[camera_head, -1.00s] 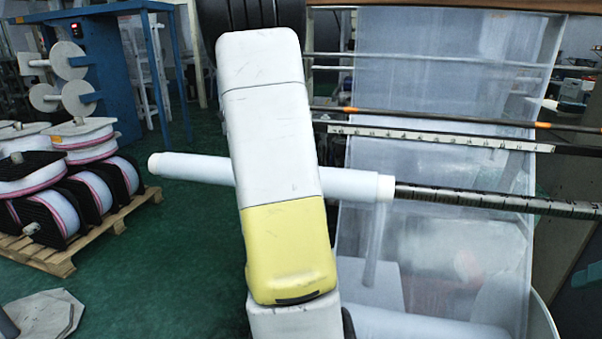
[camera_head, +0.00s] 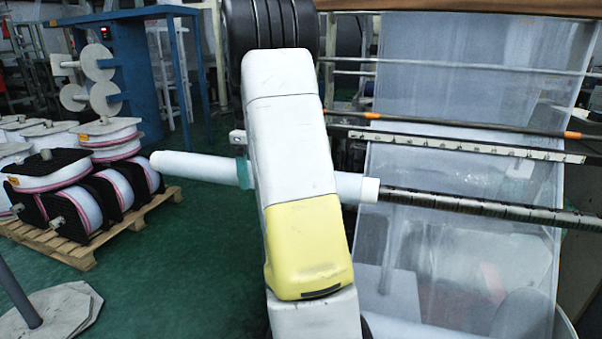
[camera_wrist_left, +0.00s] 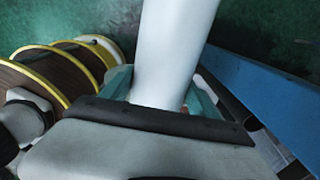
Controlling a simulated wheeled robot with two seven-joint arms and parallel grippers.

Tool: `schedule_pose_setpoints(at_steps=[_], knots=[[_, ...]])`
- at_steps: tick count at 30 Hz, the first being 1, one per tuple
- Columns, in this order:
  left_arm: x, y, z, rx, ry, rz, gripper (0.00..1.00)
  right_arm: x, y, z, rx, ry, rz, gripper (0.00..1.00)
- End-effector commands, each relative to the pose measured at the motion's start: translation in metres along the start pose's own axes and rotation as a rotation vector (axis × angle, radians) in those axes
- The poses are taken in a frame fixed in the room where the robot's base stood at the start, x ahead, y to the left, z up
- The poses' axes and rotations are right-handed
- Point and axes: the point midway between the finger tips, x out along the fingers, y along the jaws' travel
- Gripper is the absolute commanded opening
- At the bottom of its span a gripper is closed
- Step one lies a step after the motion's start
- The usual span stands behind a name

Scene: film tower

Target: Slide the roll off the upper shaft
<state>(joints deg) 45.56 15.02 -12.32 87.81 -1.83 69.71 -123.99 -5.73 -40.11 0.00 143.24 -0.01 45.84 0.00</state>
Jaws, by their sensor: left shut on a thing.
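The white roll (camera_head: 195,167) is a long tube lying nearly level across the middle of the head view, its middle hidden behind my arm. Its right end meets the dark marked upper shaft (camera_head: 460,206), which runs on to the right edge. How far the shaft reaches inside the roll is hidden. My left gripper (camera_head: 243,173) is shut on the roll; one teal finger pad shows beside my arm. In the left wrist view the roll (camera_wrist_left: 172,45) rises between the teal pads of the gripper (camera_wrist_left: 160,95). My right gripper is not in view.
A pallet (camera_head: 90,238) with stacked spools stands at the left. A grey base with a post (camera_head: 55,315) is at the lower left. A film web (camera_head: 470,90) and bars are behind the shaft at the right. Green floor is open left of my arm.

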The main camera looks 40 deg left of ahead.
Motion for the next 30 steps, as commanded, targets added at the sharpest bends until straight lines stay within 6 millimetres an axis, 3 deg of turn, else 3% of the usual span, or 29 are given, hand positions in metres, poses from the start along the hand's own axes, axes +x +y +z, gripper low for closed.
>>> schedule_pose_setpoints(at_steps=[21,30], knots=[[-0.002,0.0,0.06,-0.002,-0.003,-0.003,0.0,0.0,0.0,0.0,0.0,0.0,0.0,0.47],[-0.003,-0.001,0.068,0.001,-0.003,-0.005,0.0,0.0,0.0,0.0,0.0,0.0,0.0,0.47]])
